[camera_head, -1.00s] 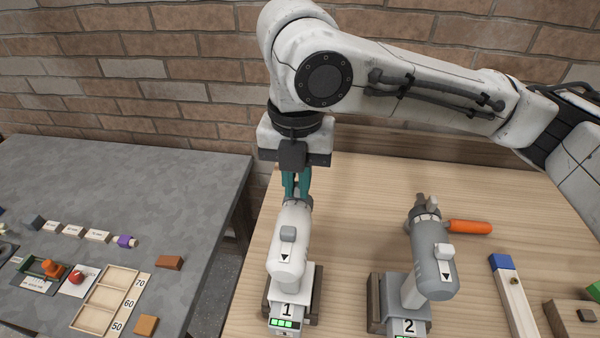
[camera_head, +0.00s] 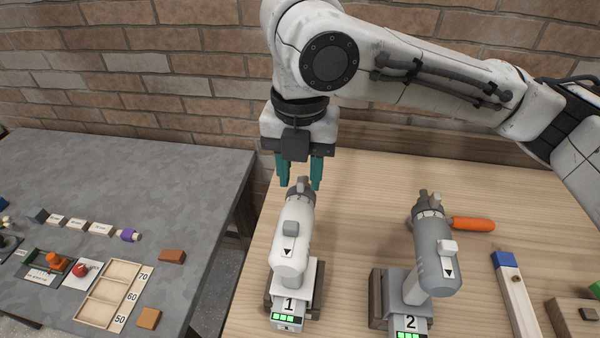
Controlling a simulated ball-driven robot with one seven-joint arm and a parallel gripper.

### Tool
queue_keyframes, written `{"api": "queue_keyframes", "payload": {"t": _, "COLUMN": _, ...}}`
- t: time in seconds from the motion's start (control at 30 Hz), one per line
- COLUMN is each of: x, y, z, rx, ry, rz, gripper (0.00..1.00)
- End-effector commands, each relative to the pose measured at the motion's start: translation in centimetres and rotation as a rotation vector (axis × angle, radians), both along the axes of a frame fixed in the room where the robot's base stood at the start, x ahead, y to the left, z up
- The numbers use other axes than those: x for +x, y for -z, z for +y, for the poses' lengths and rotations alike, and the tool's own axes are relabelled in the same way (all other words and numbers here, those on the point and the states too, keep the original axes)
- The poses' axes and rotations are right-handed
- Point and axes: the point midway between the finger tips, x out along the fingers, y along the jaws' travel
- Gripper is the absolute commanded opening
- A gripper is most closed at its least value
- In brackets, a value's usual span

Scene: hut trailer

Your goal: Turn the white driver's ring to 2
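The white driver (camera_head: 292,235) stands on its battery base, marked 1, on the wooden table, with its nose pointing to the back. Its ring (camera_head: 300,196) is at the nose end; the ring's numbers are too small to read. My gripper (camera_head: 299,186) has teal fingers spread apart, one on each side of the nose, with a gap to it. It is open and holds nothing. The grey driver (camera_head: 434,256), marked 2, stands to the right with a ring (camera_head: 427,213) at its nose.
An orange-handled tool (camera_head: 472,224) lies beside the grey driver's nose. A wooden block with a blue end (camera_head: 503,261) lies further right. The brick wall (camera_head: 190,70) rises behind. A grey table (camera_head: 130,180) with small items and a tray (camera_head: 88,309) is at left.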

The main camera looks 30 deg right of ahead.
Motion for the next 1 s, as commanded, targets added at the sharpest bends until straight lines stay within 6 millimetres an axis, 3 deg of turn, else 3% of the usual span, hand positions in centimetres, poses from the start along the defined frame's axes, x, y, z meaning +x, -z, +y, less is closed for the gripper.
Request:
{"api": "queue_keyframes", "payload": {"t": 0.5, "x": 0.1, "y": -8.8, "z": 0.1, "rx": 0.0, "ry": 0.0, "rz": -0.001, "gripper": 0.38}}
{"api": "queue_keyframes", "payload": {"t": 0.7, "x": 0.0, "y": -9.9, "z": 0.0, "rx": 0.001, "ry": -0.001, "rz": 0.001, "gripper": 0.38}}
{"api": "queue_keyframes", "payload": {"t": 1.0, "x": 0.0, "y": -9.9, "z": 0.0, "rx": 0.001, "ry": -0.001, "rz": 0.0, "gripper": 0.38}}
